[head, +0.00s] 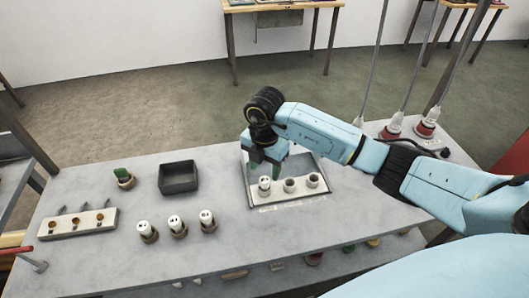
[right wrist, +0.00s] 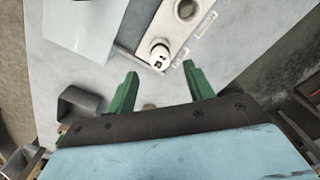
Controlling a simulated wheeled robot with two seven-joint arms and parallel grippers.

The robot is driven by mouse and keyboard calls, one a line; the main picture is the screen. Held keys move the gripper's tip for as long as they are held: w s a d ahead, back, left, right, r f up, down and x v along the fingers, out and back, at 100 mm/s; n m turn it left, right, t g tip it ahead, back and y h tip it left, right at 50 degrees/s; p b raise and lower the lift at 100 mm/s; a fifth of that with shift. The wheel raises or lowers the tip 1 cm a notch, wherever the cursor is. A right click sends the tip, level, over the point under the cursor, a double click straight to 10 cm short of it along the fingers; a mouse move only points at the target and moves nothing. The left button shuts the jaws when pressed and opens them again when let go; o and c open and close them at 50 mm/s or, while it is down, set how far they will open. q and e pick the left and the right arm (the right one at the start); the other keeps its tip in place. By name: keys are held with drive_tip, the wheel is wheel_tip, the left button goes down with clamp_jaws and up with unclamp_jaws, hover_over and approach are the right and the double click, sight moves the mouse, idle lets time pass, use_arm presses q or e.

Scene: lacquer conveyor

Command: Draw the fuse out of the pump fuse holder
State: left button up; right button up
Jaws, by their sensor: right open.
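A pale strip with three round fuse holders (head: 289,186) sits in a shallow framed panel (head: 248,183) on the bench. The left holder bears a white fuse with dark marks (head: 264,183); the fuse also shows in the right wrist view (right wrist: 160,57). The other two holders look dark and empty inside. I cannot read which holder is the pump's. My right gripper (head: 265,165) is above the left holder; its green fingers also show in the right wrist view (right wrist: 161,86), spread apart and empty, with the fuse beyond their tips. My left gripper is not in view.
Several things stand to the left on the bench: three white fuses in round cups (head: 176,225), a dark open tray (head: 178,178), a cup with a green piece (head: 123,177) and a pale block with small pegs (head: 78,223). Red-and-white plugs (head: 391,129) stand at the right.

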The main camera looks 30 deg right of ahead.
sight(265, 179)
wheel_tip(265, 179, down, 6)
idle(0.4)
drive_tip(key=shift+r, duration=0.15)
clamp_jaws()
